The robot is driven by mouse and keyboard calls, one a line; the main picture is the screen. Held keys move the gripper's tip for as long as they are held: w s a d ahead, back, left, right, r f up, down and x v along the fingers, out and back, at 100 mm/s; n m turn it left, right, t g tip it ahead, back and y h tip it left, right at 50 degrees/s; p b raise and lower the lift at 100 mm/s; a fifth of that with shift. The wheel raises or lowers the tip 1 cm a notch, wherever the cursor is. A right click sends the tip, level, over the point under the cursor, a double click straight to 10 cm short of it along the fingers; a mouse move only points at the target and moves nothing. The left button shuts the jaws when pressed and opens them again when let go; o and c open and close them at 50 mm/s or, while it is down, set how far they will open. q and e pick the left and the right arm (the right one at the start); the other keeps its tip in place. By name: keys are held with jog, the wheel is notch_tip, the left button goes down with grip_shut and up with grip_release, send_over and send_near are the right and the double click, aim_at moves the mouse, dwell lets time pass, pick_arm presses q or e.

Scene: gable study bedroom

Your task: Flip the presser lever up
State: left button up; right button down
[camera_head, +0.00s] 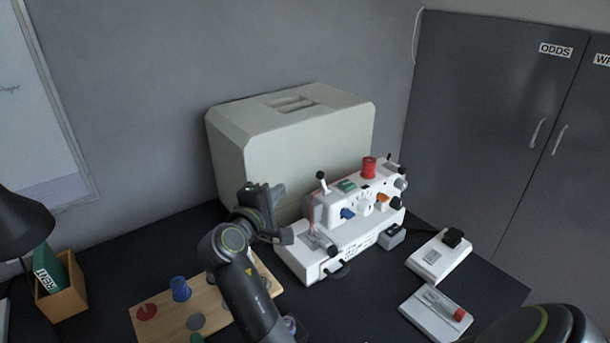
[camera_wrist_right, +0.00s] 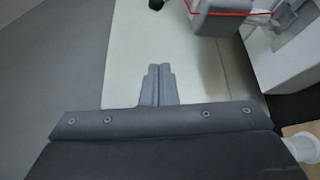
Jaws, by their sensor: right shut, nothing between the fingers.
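The white sewing machine (camera_head: 351,228) stands on the dark desk right of centre in the head view. A white lever with a black ball tip (camera_head: 321,180) stands up, slightly tilted, at its left end. I cannot tell for certain whether this is the presser lever. A red thread runs down that end. My right gripper (camera_head: 284,236) is just left of the machine, seemingly apart from it. In the right wrist view its fingers (camera_wrist_right: 158,84) are together and empty, in front of a pale surface. A grey part with a red line (camera_wrist_right: 222,18) shows at upper right. My left gripper is not in view.
A large cream case (camera_head: 245,150) stands close behind the machine. A wooden board (camera_head: 155,318) with coloured pieces and a blue spool (camera_head: 180,289) lies at front left. A white pedal-like block (camera_head: 440,258) and a white tray (camera_head: 418,312) lie at right.

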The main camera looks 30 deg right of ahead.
aim_at(322, 181)
jog(key=w+d+p, duration=0.2)
jog(key=d+p, duration=0.1)
jog(key=d, duration=0.6)
jog(key=shift+d+f, duration=0.15)
jog(key=shift+f, duration=0.05)
dwell(0.6)
